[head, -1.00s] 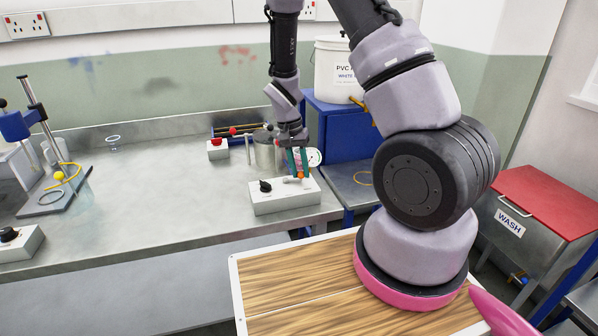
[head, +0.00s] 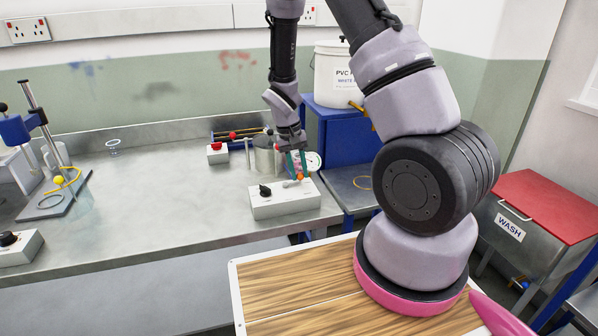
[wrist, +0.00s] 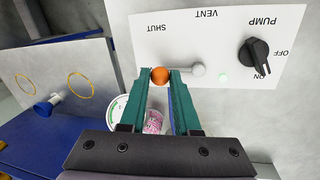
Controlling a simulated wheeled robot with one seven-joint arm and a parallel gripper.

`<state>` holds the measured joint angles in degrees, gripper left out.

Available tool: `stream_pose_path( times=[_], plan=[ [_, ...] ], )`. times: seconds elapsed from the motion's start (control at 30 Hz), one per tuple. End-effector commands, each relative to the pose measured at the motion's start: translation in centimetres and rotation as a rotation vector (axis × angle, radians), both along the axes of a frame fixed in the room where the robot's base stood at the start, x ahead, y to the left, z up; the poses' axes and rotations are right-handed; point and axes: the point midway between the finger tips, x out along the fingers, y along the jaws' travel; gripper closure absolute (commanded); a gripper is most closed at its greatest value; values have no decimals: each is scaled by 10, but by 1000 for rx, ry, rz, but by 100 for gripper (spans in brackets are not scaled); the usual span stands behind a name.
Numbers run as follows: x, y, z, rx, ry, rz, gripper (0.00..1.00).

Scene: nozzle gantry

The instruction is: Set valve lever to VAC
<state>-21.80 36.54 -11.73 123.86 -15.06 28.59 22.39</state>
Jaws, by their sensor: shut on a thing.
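The valve lever (wrist: 181,72) is a short grey arm on the white top of a control box (head: 285,207). It ends in an orange ball knob (wrist: 160,75). In the wrist view the lever points left from its round grey pivot (wrist: 198,69). My gripper (wrist: 161,78) has its two green fingers on either side of the orange knob, shut on it. The labels SHUT (wrist: 157,27) and VENT (wrist: 206,13) read upside down in the wrist view. No VAC label can be seen; my fingers cover part of the panel.
A metal pot (head: 264,157) and a round gauge (head: 313,161) stand close behind the box.

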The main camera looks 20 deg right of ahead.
Motion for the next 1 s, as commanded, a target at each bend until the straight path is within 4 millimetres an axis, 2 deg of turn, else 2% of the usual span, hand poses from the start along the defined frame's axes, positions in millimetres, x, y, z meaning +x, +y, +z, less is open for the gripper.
stream_pose_path(
  times=[0.13,0.17,0.2,0.23,0.53,0.67,1.0],
  plan=[
    [2,1,1,1,-5,2,100],
    [2,1,1,1,-5,2,66],
    [2,1,1,1,-5,2,50],
    [2,1,1,1,-4,2,40],
    [1,0,1,1,-2,0,40],
    [1,2,9,0,-3,0,40],
    [5,15,73,2,-7,2,40]
  ],
)
